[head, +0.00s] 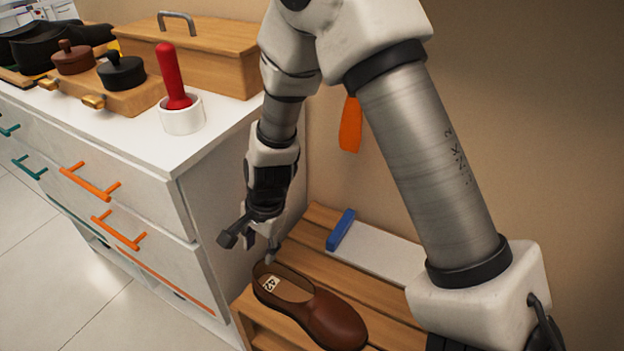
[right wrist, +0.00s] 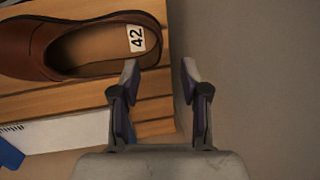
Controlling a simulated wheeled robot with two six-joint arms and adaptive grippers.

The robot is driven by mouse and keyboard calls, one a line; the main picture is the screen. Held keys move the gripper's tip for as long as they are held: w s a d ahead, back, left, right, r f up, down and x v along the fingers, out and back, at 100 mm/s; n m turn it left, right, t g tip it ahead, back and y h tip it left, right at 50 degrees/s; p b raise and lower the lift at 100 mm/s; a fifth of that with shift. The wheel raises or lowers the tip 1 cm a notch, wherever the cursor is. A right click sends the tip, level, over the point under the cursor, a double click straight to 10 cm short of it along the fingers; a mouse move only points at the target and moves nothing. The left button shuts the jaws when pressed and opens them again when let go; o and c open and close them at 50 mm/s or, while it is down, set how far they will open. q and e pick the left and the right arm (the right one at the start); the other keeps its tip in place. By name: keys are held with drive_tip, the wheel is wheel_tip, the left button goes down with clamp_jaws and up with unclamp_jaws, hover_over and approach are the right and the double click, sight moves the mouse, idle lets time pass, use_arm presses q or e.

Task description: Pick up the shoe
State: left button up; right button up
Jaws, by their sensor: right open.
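A brown leather shoe (head: 318,308) with a white "42" label inside its heel lies upright on the slatted wooden bench. Its toe points to the lower right in the head view. My right gripper (head: 252,250) is open and empty, just above and beside the heel end. In the right wrist view the shoe (right wrist: 95,48) lies at the upper left, and the fingers of my right gripper (right wrist: 160,75) are apart. The left finger appears close to the heel rim; I cannot tell if it touches. My left gripper does not show.
The wooden bench (head: 318,222) also holds a white board with a blue end (head: 341,229). A white drawer cabinet (head: 215,195) stands close on the left, carrying pots, a wooden box (head: 200,50) and a red-handled tool (head: 168,75) in a white cup. The wall is behind.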

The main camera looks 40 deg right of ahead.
sight(259, 264)
drive_tip(key=f+b, duration=0.1)
drive_tip(key=f, duration=0.1)
drive_tip(key=f+b, duration=0.3)
drive_tip(key=f, duration=0.1)
drive_tip(key=shift+w+a+f+b, duration=0.1)
drive_tip(key=shift+a+b, duration=0.2)
drive_tip(key=shift+a, duration=0.1)
drive_tip(key=shift+w+a+f, duration=0.1)
drive_tip(key=shift+r, duration=0.2)
clamp_jaws()
